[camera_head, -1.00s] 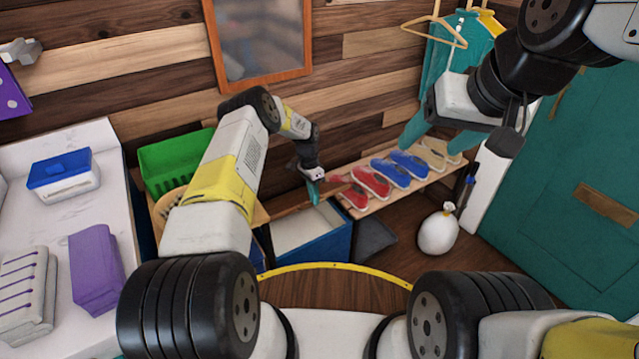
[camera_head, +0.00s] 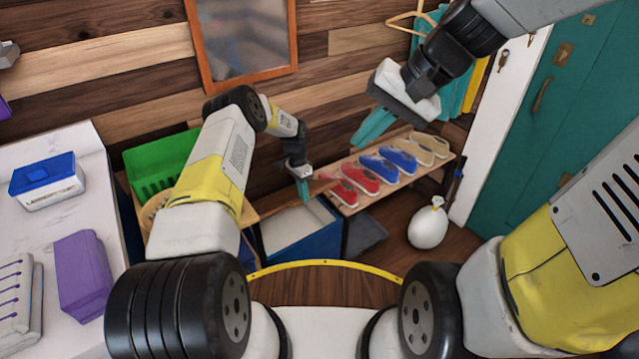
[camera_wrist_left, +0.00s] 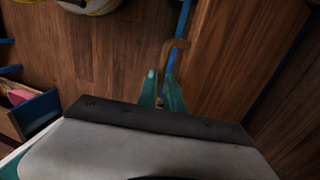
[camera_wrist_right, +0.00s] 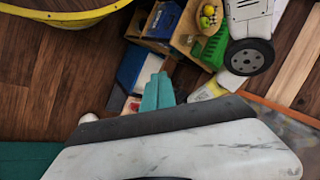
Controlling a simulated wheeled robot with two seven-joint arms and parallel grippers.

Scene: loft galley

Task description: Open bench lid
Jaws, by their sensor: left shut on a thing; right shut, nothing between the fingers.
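The blue bench (camera_head: 318,246) stands low by the wall, with a pale surface (camera_head: 295,228) framed by its rim. I cannot tell the lid's angle from the head view. My left gripper (camera_head: 304,192) is at the bench's far right edge. In the left wrist view, its teal fingertips (camera_wrist_left: 162,88) are shut on a brown hooked handle (camera_wrist_left: 178,46) beside a wooden panel (camera_wrist_left: 225,60) with a blue edge. My right gripper (camera_head: 372,128) is shut and empty, raised in front of the wall above the shoes. The blue bench also shows in the right wrist view (camera_wrist_right: 130,68).
A shoe shelf (camera_head: 345,208) with red, blue and tan shoes is right of the bench. A green crate (camera_head: 155,165) is to its left. A white counter (camera_head: 60,150) is at left.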

